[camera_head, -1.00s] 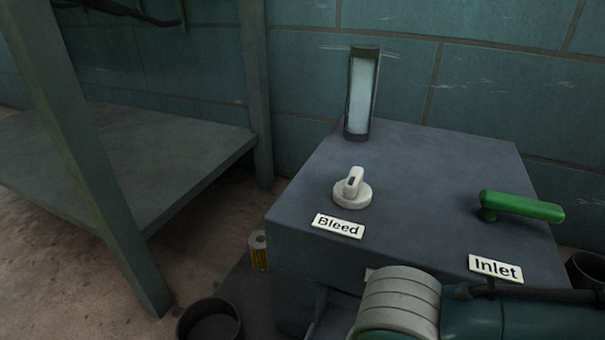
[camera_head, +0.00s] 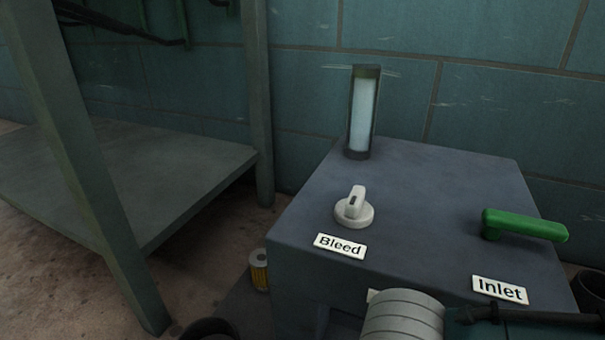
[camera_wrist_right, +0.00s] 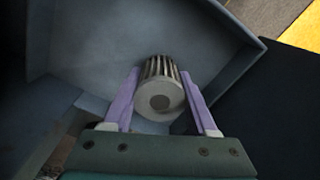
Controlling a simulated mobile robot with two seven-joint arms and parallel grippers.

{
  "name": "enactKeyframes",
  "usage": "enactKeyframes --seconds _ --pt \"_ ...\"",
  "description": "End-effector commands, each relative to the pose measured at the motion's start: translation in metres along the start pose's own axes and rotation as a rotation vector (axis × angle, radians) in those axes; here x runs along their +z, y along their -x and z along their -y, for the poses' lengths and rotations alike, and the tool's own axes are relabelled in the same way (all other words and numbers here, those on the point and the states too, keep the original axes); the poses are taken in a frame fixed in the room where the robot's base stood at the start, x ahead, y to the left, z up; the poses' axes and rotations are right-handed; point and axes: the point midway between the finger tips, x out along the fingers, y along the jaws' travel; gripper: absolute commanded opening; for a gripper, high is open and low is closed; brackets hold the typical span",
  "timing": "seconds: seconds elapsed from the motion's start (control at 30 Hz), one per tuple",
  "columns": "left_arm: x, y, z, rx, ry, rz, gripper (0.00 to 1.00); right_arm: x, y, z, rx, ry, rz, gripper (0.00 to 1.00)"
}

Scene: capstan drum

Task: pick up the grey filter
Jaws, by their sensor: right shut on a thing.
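The grey filter (camera_wrist_right: 160,88) shows in the right wrist view as a ribbed cylinder with a pale round end and a darker centre. My right gripper (camera_wrist_right: 160,85) has its two purple fingers on either side of it and is shut on it. The filter is inside or over an angular grey-blue housing (camera_wrist_right: 90,40); whether it touches the housing floor I cannot tell. In the head view my right arm (camera_head: 405,318) crosses the lower right, and neither the right gripper nor the grey filter shows. My left gripper is not in view.
A box-shaped unit (camera_head: 425,190) carries a white Bleed knob (camera_head: 354,208), a green Inlet lever (camera_head: 525,226) and an upright sight glass (camera_head: 362,112). A yellow filter (camera_head: 259,269) stands on the floor at its left. A shelf frame (camera_head: 130,180) stands on the left.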

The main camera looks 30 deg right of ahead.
Motion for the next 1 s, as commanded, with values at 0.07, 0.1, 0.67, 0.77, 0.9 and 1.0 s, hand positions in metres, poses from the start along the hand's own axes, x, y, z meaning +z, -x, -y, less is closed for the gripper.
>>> enactKeyframes --seconds 0.07,0.1,0.67,0.77,0.9,1.0 --pt "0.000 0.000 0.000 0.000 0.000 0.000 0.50 0.000 0.000 0.000 0.000 0.000 0.000 0.00" --pt "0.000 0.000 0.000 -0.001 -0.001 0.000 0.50 0.000 0.000 0.000 0.000 0.000 0.000 0.00" --pt "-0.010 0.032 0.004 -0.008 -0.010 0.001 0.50 0.000 0.036 0.000 0.000 0.000 0.000 0.00" --pt "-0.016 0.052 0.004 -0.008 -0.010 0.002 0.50 0.000 0.059 0.000 0.000 -0.001 0.001 0.00" --pt "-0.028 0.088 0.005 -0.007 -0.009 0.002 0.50 0.000 0.101 0.000 0.001 -0.001 -0.001 0.00" --pt "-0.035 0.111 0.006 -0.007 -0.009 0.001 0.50 0.000 0.130 0.000 0.000 0.000 -0.001 0.00"
